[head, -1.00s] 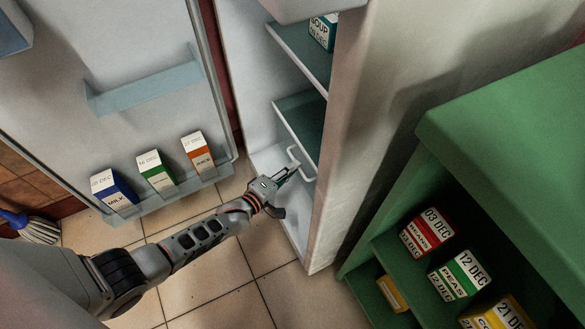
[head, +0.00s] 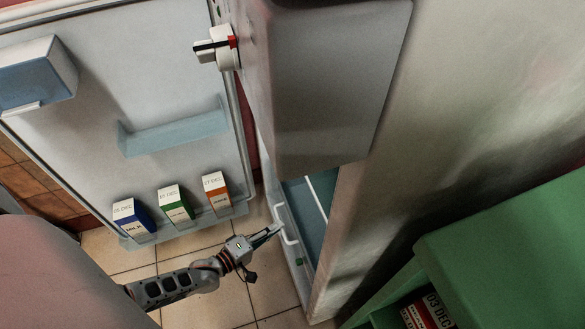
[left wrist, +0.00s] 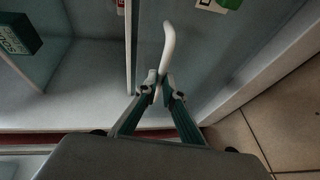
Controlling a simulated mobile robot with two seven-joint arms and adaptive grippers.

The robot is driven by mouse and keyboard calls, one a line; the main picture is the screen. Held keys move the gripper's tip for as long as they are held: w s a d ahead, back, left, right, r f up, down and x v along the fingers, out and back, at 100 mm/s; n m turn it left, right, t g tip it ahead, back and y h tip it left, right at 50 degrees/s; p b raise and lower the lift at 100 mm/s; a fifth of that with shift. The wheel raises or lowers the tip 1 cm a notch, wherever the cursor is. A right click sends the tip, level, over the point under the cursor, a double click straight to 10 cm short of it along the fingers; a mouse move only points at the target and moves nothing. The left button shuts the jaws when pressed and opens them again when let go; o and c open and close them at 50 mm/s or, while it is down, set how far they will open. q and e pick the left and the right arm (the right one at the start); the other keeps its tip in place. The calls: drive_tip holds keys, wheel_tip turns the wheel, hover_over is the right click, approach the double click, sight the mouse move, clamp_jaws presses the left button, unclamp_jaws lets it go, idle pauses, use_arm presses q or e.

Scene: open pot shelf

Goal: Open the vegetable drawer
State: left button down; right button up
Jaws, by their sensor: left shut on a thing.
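The vegetable drawer (head: 288,246) is low in the open fridge, a pale front edge with a white bar handle (head: 281,222). My left gripper (head: 274,231) reaches it from the left. In the left wrist view the curved white handle (left wrist: 168,42) rises from between the fingertips of the left gripper (left wrist: 160,88), which are shut on it. Part of the drawer is hidden by the fridge's upper body, and I cannot tell how far out it stands. My right gripper is not in view.
The fridge door (head: 95,85) stands open at the left, with a milk carton (head: 133,220), a green-marked carton (head: 175,205) and an orange-marked carton (head: 215,193) in its lower rack. A green cabinet (head: 510,235) stands at the right. Tiled floor (head: 215,305) is clear below my arm.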

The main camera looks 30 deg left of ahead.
use_arm(q)
drive_tip(key=s+a, duration=0.4)
drive_tip(key=s, duration=0.1)
drive_tip(key=shift+s+a, duration=0.15)
drive_tip(key=shift+s, duration=0.25)
drive_tip(key=shift+f, duration=0.15)
drive_tip(key=c, duration=2.2)
unclamp_jaws()
drive_tip(key=shift+s+a, duration=0.1)
drive_tip(key=shift+a, duration=0.05)
drive_tip(key=shift+o, duration=0.2)
drive_tip(key=v, duration=1.2)
